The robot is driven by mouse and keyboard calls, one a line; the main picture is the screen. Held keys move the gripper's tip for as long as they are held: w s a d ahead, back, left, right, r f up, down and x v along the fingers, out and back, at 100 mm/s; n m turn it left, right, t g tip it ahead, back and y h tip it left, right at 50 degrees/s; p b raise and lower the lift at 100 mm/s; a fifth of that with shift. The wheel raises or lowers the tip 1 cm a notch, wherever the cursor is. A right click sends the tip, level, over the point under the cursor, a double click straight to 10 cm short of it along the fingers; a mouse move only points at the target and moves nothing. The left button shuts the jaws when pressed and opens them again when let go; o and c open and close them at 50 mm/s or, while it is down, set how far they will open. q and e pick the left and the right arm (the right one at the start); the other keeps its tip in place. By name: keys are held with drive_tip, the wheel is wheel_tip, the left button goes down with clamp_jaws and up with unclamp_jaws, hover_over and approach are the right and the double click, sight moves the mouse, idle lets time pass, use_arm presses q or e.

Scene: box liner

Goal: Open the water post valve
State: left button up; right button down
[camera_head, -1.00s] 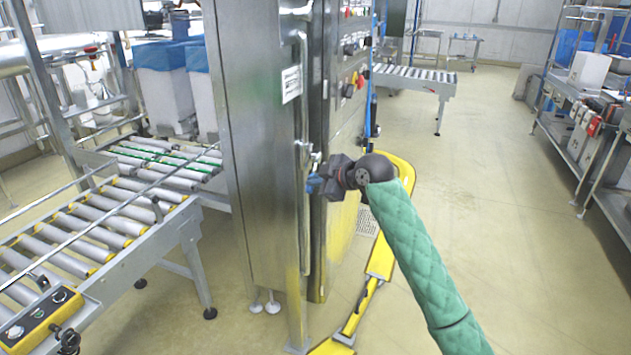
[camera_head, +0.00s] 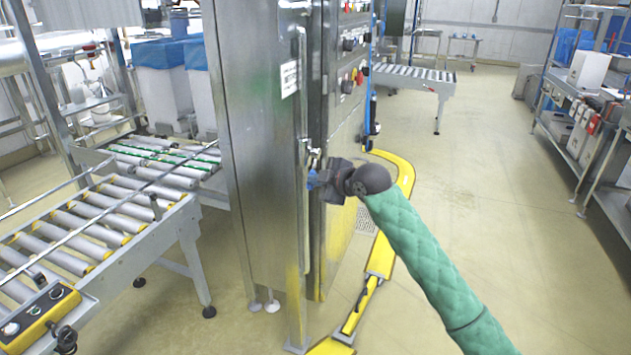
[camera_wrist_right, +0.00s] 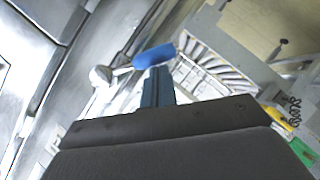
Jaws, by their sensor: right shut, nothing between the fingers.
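The valve shows in the right wrist view as a bright blue lever handle (camera_wrist_right: 155,57) on a metal stem (camera_wrist_right: 102,75) that comes off the steel surface at left. In the head view a small silver fitting (camera_head: 314,153) sits on the cabinet's edge, just above my right gripper (camera_head: 313,181). The wrist view shows the right gripper's dark blue fingers (camera_wrist_right: 157,88) closed together and empty. Their tips are very close to the blue handle; I cannot tell whether they touch it. My left gripper is not in view.
A tall steel cabinet (camera_head: 262,140) with knobs and buttons on its right face stands ahead. A roller conveyor (camera_head: 85,225) is at left, and a yellow floor guard (camera_head: 378,262) curves round the cabinet's foot. Shelving (camera_head: 590,110) is at far right. The floor between is clear.

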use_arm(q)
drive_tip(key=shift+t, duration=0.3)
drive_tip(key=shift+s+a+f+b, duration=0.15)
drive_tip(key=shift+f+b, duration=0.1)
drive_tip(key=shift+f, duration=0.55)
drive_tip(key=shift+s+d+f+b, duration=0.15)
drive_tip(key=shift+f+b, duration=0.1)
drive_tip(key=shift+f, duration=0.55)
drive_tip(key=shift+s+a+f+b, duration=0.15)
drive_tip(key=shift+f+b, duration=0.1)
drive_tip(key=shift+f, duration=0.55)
use_arm(e)
drive_tip(key=shift+w+d+f+n+t, duration=0.15)
drive_tip(key=shift+w+f+n+t, duration=0.3)
drive_tip(key=shift+f+n+t, duration=0.15)
drive_tip(key=shift+w+d+f+n+t, duration=0.15)
drive_tip(key=shift+w+f+n+t, duration=0.3)
drive_tip(key=shift+n+t, duration=0.15)
drive_tip(key=shift+d, duration=0.1)
